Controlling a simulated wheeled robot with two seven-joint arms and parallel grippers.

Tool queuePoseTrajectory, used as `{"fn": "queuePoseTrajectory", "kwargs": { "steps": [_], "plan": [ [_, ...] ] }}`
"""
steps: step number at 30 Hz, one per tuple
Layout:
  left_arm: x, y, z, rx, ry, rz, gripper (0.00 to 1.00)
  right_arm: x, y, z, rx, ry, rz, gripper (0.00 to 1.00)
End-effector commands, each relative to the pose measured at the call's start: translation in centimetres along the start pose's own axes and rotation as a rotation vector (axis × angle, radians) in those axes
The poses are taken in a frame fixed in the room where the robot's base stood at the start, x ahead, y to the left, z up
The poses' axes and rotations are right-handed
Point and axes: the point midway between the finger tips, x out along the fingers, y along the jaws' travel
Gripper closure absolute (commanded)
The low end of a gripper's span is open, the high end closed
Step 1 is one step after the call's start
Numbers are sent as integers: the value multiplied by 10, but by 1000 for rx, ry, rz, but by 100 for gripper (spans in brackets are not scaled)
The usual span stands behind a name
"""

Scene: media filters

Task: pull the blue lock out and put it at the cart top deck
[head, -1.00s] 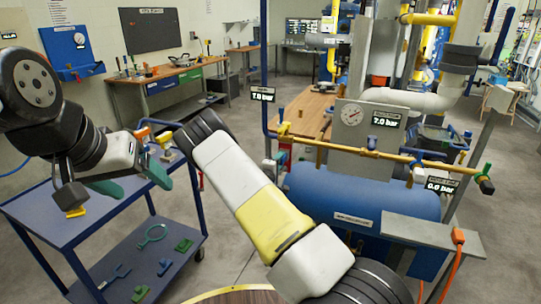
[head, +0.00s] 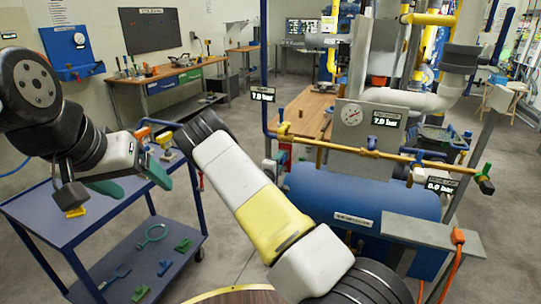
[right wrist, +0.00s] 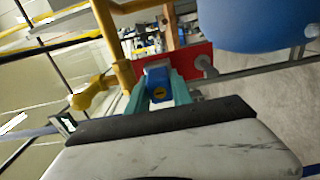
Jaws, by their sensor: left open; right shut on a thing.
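The blue lock (right wrist: 157,77), a blue block with a yellow face, sits between the teal fingers of my right gripper (right wrist: 158,98) in the right wrist view. The gripper is shut on it. A red plate (right wrist: 198,60) is right behind the lock; I cannot tell whether the lock is still joined to it. In the head view, the right gripper and the lock do not show clearly. My left gripper (head: 130,180) is open and empty over the blue cart, whose top deck (head: 45,217) is at the left.
A blue tank (head: 360,207) with a yellow pipe (head: 340,148) stands at the right. In the right wrist view, a yellow pipe (right wrist: 112,40) runs close beside the right gripper.

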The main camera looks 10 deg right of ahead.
Motion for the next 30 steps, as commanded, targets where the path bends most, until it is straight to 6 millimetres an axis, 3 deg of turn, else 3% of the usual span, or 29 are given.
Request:
{"fn": "queuePoseTrajectory", "kwargs": {
  "steps": [30],
  "plan": [
    [0,0,0,0,0,0,23,-9,0,0,0,0,0,100]
  ]
}}
